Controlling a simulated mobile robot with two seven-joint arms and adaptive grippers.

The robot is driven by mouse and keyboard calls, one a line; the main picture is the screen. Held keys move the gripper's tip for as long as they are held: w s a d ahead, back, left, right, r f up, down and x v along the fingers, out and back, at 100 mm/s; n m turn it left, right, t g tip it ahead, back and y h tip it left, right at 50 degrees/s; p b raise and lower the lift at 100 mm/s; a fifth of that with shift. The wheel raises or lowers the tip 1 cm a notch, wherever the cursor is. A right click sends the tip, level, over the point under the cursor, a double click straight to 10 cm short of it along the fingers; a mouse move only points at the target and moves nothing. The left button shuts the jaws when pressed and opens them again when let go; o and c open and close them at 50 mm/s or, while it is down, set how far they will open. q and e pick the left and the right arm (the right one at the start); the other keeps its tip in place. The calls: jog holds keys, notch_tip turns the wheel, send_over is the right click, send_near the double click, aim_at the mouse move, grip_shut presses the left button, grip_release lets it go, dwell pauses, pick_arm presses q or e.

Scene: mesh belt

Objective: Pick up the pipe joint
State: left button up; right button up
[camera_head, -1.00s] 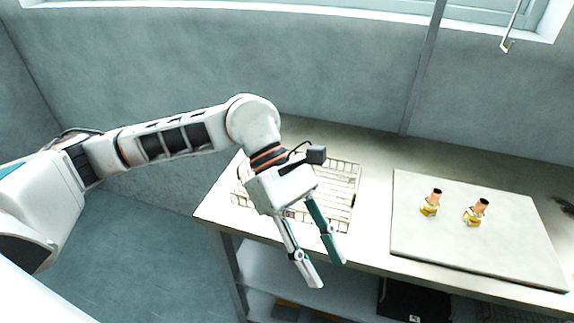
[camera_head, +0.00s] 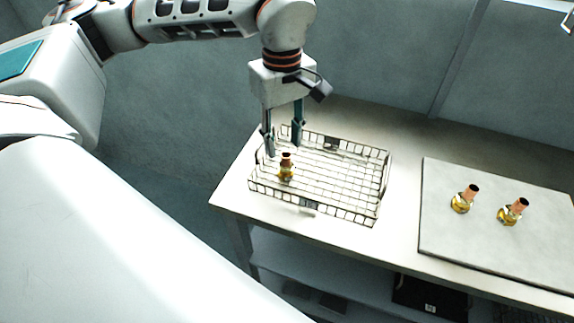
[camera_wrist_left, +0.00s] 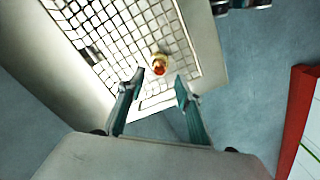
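A pipe joint (camera_head: 286,168) with a copper top and brass base stands upright in the left part of the wire mesh basket (camera_head: 372,208). It also shows in the left wrist view (camera_wrist_left: 160,64), just beyond the fingertips. My left gripper (camera_head: 284,146) points down over the left end of the basket, close behind the joint. Its fingers are apart with nothing between them in the left wrist view (camera_wrist_left: 160,84). Two more pipe joints (camera_head: 465,199) (camera_head: 513,212) rest on a flat grey board (camera_head: 450,245) at the right. My right gripper is not in view.
The basket and board lie on a pale workbench (camera_head: 405,190), with a narrow clear strip between them. The wall (camera_head: 400,60) rises behind. A lower shelf (camera_head: 330,265) holds dark items.

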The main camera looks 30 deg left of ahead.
aim_at(286, 154)
pick_arm(q)
jog(key=f, duration=0.3)
jog(key=shift+s+d+f, duration=0.1)
jog(key=shift+d+f, duration=0.25)
jog(key=shift+f, duration=0.55)
grip_shut()
jog(key=shift+r, duration=0.15)
notch_tip(286, 154, up, 20)
jog(key=p, duration=0.1)
